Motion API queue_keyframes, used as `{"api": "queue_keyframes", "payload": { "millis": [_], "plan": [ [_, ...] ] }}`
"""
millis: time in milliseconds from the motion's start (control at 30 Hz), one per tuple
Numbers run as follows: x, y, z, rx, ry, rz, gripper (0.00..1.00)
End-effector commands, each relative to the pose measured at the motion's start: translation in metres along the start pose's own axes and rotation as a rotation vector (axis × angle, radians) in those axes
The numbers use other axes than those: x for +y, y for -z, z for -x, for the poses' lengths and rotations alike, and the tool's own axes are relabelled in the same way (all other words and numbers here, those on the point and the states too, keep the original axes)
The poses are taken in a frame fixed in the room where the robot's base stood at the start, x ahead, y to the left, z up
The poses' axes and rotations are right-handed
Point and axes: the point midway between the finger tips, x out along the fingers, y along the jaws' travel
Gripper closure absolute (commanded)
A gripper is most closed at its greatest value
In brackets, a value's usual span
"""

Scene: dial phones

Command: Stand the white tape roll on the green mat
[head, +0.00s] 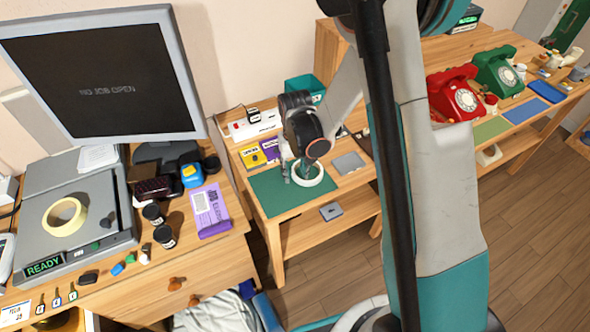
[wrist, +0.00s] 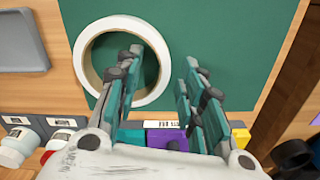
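The white tape roll (head: 321,178) lies flat, as far as I can tell, at the right part of the green mat (head: 270,200). In the wrist view the roll (wrist: 80,62) shows as a full ring with the mat (wrist: 235,45) seen through its hole. My gripper (head: 296,172) is low over the mat at the roll. In the wrist view my gripper (wrist: 163,60) is open. Its left finger is over the hole and its right finger outside the ring, with the ring's right side between them. I cannot tell whether the fingers touch it.
A grey tray (head: 348,162) lies right of the mat. Yellow (head: 252,157) and purple boxes stand behind it, near a teal bin (head: 304,88). A cream tape roll (head: 52,224) lies on the grey machine at left. The mat's front left is clear.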

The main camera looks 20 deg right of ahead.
Motion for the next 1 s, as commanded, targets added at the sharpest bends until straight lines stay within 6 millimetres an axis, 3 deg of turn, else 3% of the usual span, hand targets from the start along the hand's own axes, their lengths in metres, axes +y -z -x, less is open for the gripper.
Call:
{"api": "queue_keyframes", "payload": {
  "millis": [333, 700, 1000],
  "plan": [
    [0.000, 0.000, 0.011, 0.000, 0.000, 0.000, 0.64],
    [0.000, 0.000, 0.085, 0.000, 0.000, 0.000, 0.64],
    [0.000, 0.000, 0.120, 0.000, -0.001, 0.000, 0.64]
  ]
}}
